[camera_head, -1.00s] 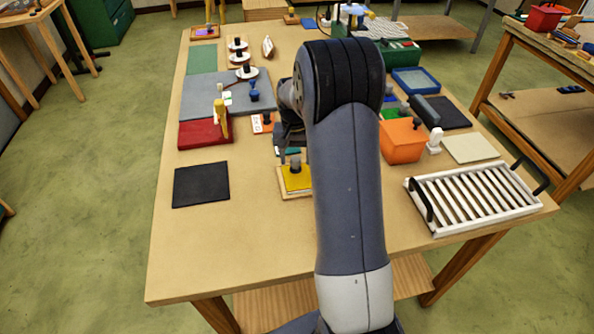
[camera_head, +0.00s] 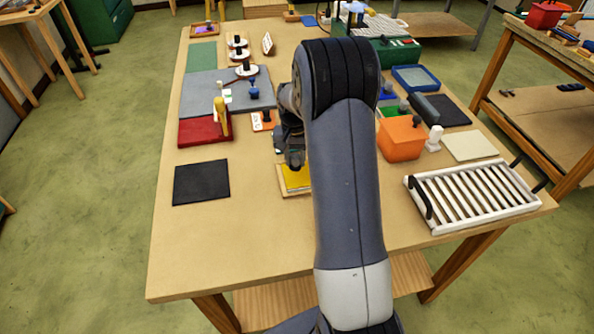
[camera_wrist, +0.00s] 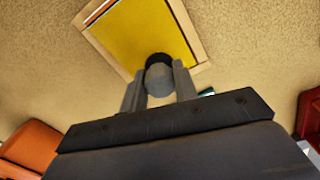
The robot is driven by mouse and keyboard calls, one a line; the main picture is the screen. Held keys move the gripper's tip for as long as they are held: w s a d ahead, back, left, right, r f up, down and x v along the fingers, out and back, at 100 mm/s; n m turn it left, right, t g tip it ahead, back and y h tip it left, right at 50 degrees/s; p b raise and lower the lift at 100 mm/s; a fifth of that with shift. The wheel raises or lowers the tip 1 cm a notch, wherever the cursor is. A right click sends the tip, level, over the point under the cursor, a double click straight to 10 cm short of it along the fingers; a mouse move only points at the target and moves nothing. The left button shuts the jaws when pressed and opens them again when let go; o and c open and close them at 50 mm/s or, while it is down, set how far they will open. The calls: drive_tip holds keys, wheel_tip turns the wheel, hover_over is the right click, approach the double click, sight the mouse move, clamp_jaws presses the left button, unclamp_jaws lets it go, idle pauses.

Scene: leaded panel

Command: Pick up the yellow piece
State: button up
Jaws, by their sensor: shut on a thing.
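The yellow piece (camera_wrist: 140,35) is a flat yellow plate with a dark-topped grey knob (camera_wrist: 159,75) standing on it. It lies in a shallow light wooden frame (camera_wrist: 196,35) on the table. In the head view the yellow piece (camera_head: 296,178) shows beside my arm, its knob hidden behind my gripper. My gripper (camera_wrist: 160,88) is shut on the knob, one finger on each side. In the head view my gripper (camera_head: 294,158) is right over the plate. I cannot tell whether the plate is lifted from the frame.
A black mat (camera_head: 201,183) lies to the left. An orange block (camera_head: 401,140) and a white slatted rack (camera_head: 475,195) are to the right. A red block (camera_head: 204,130) and grey board (camera_head: 207,93) lie farther back. The front left of the table (camera_head: 215,250) is clear.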

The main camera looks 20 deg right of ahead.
sight(296, 157)
wheel_tip(296, 157, up, 10)
drive_tip(key=shift+r+b, duration=0.1)
drive_tip(key=shift+b, duration=0.65)
drive_tip(key=o, duration=0.4)
drive_tip(key=c, duration=0.4)
